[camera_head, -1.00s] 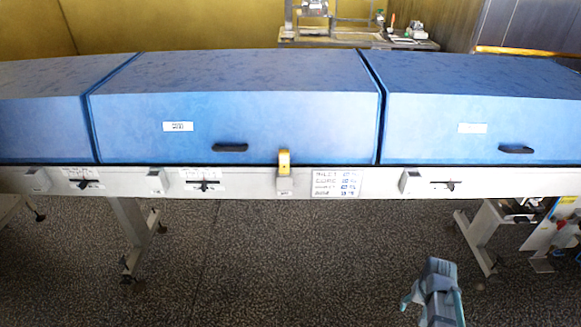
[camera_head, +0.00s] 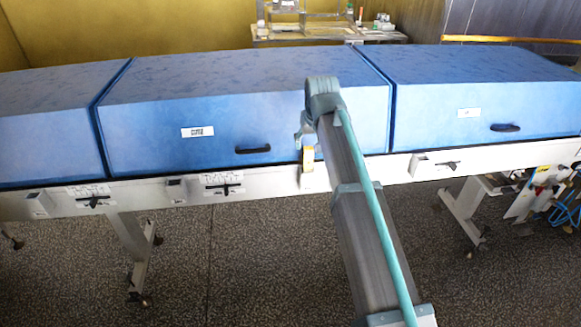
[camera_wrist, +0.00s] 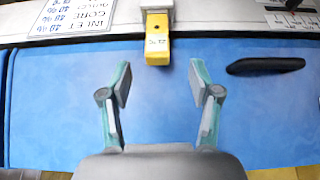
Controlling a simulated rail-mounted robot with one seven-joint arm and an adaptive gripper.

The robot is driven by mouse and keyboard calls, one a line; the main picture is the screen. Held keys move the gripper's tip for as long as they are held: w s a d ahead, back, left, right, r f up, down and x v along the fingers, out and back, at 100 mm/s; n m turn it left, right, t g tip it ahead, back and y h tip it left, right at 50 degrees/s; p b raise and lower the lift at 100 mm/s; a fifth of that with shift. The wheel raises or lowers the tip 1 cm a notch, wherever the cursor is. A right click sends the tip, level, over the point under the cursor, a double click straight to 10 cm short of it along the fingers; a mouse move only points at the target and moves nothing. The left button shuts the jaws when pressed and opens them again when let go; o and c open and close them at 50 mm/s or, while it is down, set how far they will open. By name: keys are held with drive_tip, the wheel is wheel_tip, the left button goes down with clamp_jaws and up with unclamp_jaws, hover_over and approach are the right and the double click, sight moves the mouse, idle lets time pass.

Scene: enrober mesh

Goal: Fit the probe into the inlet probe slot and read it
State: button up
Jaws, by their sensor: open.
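In the head view the yellow probe (camera_head: 308,157) is partly hidden by my arm. My gripper (camera_wrist: 160,82) is open and empty, its two fingers spread to either side below the probe in the wrist view, not touching it. In the head view my gripper (camera_head: 304,130) is in front of the middle blue hood. Grey slot brackets (camera_head: 40,204), (camera_head: 177,190) and (camera_head: 421,166) sit along the rail; I cannot tell which is the inlet slot.
Blue hoods (camera_head: 220,110) with black handles (camera_head: 253,150) stand above the white rail (camera_head: 140,195). A printed placard (camera_wrist: 72,18) naming inlet and core is beside the probe holder. Slider dials (camera_head: 222,188) sit between brackets. The floor in front is clear.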

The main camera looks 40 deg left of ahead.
sight(309, 156)
drive_tip(key=x, duration=0.1)
drive_tip(key=p+x, duration=0.1)
drive_tip(key=x, duration=0.1)
drive_tip(key=d+x, duration=0.1)
drive_tip(key=x, duration=0.1)
drive_tip(key=shift+w+a+f, duration=0.15)
drive_tip(key=shift+w+f, duration=0.1)
drive_tip(key=shift+f, duration=0.1)
drive_tip(key=shift+s+p+x, duration=0.2)
drive_tip(key=shift+p+x, duration=1.05)
drive_tip(key=shift+x, duration=1.35)
drive_tip(key=shift+a, duration=0.1)
clamp_jaws()
